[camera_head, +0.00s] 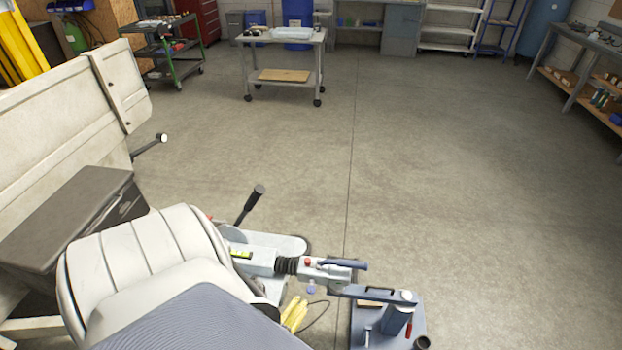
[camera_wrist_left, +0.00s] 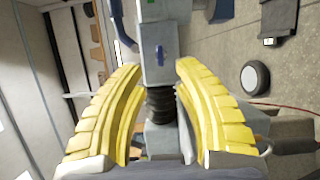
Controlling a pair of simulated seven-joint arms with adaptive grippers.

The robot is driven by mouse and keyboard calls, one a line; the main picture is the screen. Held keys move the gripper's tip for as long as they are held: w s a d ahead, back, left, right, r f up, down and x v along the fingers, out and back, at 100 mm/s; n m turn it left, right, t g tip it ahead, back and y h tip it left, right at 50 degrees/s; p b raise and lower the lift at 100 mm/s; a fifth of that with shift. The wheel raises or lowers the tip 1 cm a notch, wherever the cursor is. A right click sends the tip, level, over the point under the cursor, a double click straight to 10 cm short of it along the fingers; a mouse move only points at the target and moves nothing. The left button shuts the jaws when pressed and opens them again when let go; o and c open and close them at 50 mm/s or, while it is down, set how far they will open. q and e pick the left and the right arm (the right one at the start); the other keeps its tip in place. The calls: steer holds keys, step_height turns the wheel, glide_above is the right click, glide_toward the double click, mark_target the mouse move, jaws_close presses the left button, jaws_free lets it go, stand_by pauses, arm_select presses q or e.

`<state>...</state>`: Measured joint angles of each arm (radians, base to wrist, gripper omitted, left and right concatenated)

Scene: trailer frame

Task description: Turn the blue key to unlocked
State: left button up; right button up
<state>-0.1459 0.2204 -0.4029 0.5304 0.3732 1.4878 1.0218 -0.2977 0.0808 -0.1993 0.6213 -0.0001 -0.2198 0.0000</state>
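The trailer coupling (camera_head: 325,271) is a grey metal housing with a black bellows (camera_head: 287,265) behind it and a blue lever handle on top. A small blue key (camera_wrist_left: 160,55) shows on the housing's grey face in the left wrist view. A small bluish piece at the coupling's near side in the head view (camera_head: 311,286) appears to be this key. My left gripper (camera_wrist_left: 157,72) has yellow ribbed fingers, open and empty. The key lies ahead of the gap between the fingertips, apart from them. In the head view the left gripper (camera_head: 295,312) is just below the coupling. My right gripper is in neither view.
A blue-grey stand (camera_head: 388,325) with a red-handled tool is right of the coupling. A black-gripped brake lever (camera_head: 251,204) rises behind it. The cream trailer panel (camera_head: 60,125) stands left. A cart (camera_head: 285,60) stands far back. The floor between is clear.

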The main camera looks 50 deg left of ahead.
mark_target(311, 289)
arm_select(q)
steer(key=x, duration=0.7)
steer(key=shift+w, duration=0.15)
steer(key=shift+c, duration=0.5)
jaws_close()
